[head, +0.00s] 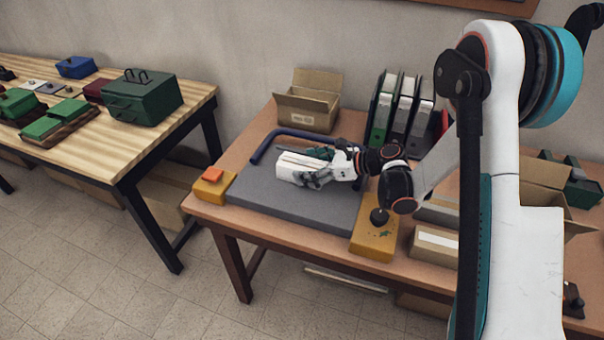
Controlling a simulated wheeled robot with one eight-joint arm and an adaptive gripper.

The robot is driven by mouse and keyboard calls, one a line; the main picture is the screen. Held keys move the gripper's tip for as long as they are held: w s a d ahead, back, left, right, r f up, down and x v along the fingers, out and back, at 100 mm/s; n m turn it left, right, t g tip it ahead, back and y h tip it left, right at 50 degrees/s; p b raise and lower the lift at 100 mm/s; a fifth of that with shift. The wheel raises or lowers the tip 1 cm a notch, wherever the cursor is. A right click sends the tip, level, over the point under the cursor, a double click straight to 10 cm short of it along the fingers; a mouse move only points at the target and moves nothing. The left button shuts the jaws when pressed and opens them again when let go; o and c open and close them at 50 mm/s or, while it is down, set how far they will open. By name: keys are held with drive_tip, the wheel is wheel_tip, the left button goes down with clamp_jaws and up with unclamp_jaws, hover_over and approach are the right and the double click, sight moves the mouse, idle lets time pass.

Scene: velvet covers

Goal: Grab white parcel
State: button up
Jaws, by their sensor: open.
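The white parcel (296,163) is a small white block lying on the dark grey mat (265,197) on the right-hand table. My gripper (312,178) is open at the parcel's right end, with its fingers close to or around that end. I cannot tell whether the fingers touch it. The gripper hides part of the parcel's right side.
A blue bar (285,136) and a dark green object (322,153) lie behind the parcel. An open cardboard box (307,112) and binders (402,112) stand at the back. Yellow blocks (212,188) (373,238) flank the mat. The mat's front is clear.

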drive_tip(key=shift+x, duration=1.15)
drive_tip(key=c, duration=1.3)
drive_tip(key=shift+r, duration=0.1)
